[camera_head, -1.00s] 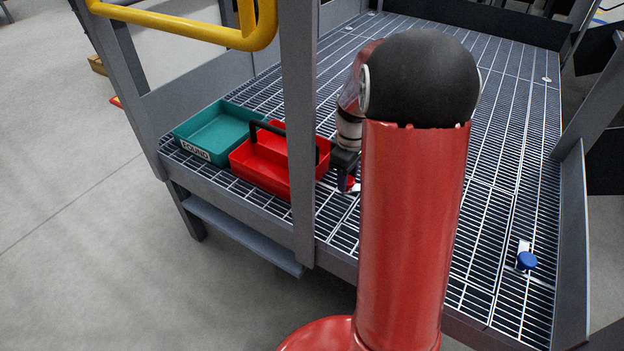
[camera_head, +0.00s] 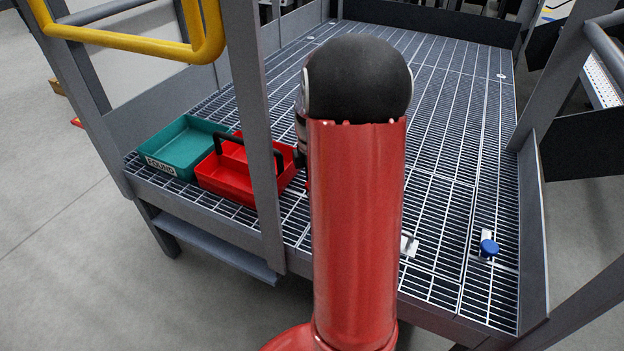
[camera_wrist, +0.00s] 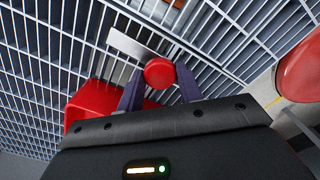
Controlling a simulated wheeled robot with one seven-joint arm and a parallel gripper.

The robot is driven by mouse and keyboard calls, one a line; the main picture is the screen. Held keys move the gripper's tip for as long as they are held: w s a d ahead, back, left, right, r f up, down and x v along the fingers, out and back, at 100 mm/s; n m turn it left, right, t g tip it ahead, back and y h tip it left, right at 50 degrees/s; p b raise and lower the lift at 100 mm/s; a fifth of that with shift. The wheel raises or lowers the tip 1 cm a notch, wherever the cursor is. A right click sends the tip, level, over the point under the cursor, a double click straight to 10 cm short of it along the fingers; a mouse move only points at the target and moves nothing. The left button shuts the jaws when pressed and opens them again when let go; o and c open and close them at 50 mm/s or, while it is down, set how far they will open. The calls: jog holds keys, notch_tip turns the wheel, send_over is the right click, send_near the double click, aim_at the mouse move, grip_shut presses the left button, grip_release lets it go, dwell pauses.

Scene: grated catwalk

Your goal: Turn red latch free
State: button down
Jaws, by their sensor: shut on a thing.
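The red latch (camera_wrist: 159,73) shows in the wrist view as a round red knob beside a pale metal plate (camera_wrist: 130,45) on the grating. My gripper (camera_wrist: 160,82) is shut on the knob, with one dark finger on each side of it.
A red tray with a black handle (camera_head: 222,182) stands on the grated catwalk (camera_head: 440,150), left of my arm, beside a teal tray labelled FOUND (camera_head: 165,161). A blue knob (camera_head: 489,248) and a pale plate (camera_head: 409,245) sit to the right. A grey post (camera_head: 255,130) stands in front.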

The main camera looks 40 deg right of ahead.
jog(key=shift+r+n, duration=0.1)
jog(key=shift+n, duration=0.3)
jog(key=c, duration=0.9)
grip_release()
notch_tip(320, 180, up, 8)
jog(key=shift+f, duration=0.15)
